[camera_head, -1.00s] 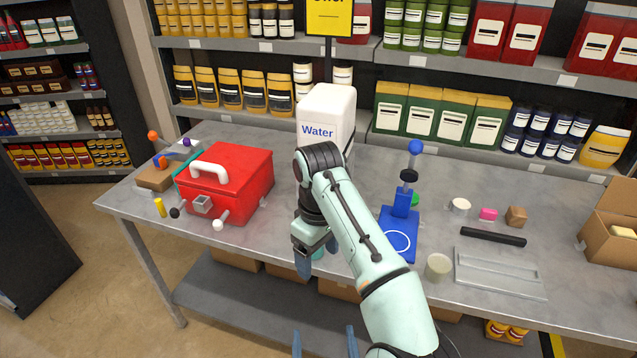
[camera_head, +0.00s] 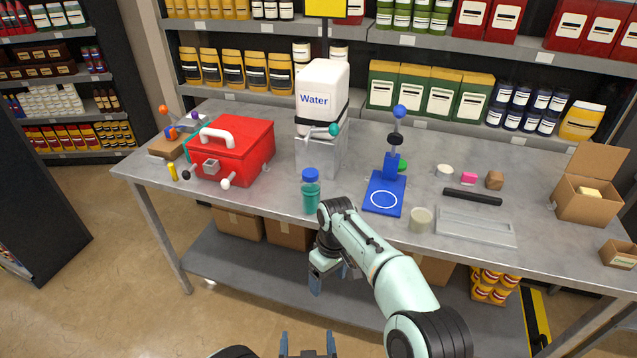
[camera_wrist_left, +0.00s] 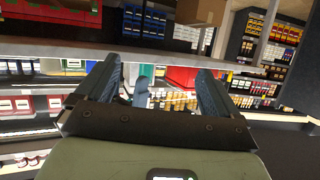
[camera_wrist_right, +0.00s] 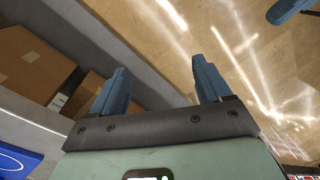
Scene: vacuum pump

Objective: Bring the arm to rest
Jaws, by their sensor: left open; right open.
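My right arm reaches in from the lower right of the head view. Its gripper (camera_head: 331,277) hangs in front of the table's front edge, below the tabletop, with the fingers apart. In the right wrist view the two fingers (camera_wrist_right: 160,88) are spread with nothing between them, over the floor and lower shelf. My left gripper (camera_head: 308,344) shows only as two fingertips at the bottom edge of the head view. In the left wrist view its fingers (camera_wrist_left: 155,82) are spread and empty. Neither gripper touches anything that I can see.
The grey table (camera_head: 270,205) spans the view. A bottle with a blue cap (camera_head: 310,192) stands at its front edge, above my right gripper. A red box (camera_head: 240,158), a water container (camera_head: 320,95) and a blue stand (camera_head: 385,195) are on it. The floor in front is clear.

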